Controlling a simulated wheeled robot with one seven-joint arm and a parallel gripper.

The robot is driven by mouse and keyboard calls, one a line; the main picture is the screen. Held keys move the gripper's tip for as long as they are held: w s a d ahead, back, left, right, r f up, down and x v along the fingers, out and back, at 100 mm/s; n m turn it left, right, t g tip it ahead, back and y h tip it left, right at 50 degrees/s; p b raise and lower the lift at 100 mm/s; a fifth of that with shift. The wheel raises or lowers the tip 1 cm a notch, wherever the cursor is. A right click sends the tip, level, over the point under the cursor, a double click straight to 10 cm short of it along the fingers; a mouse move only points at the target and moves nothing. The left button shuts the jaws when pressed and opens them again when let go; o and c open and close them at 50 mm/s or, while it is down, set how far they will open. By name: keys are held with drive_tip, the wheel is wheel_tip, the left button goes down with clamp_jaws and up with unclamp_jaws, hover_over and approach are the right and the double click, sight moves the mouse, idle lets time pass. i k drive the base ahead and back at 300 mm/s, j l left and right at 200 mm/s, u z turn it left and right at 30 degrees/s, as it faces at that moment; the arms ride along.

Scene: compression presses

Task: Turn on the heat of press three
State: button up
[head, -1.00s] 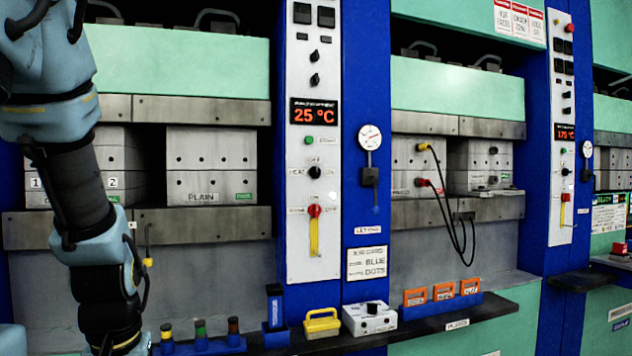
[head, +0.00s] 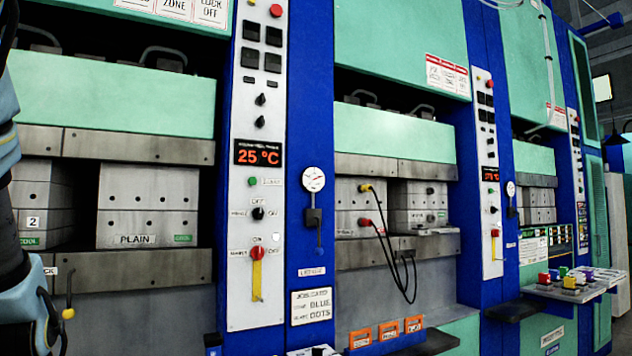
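The nearest control panel (head: 258,170) is a white strip on a blue column, with a display (head: 258,153) reading 25 °C in orange. Below it are a green button (head: 252,182), a black rotary knob (head: 258,213) with small labels around it, and a red-topped yellow lever (head: 257,275) hanging down. A second panel (head: 490,160) farther right has a lit display and a similar black knob (head: 493,209). A third panel (head: 577,165) is farther still. I cannot read which press is number three. Only my arm links show at the left edge; my gripper is out of view.
Press plates with a block marked PLAIN (head: 147,203) are at left. A gauge (head: 314,180) hangs beside the near panel. Black cables (head: 405,270) loop from the middle press. Orange tags (head: 387,331) stand on a ledge. A table (head: 565,292) with coloured blocks is at right.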

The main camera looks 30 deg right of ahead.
sight(258, 212)
drive_tip(key=z, duration=1)
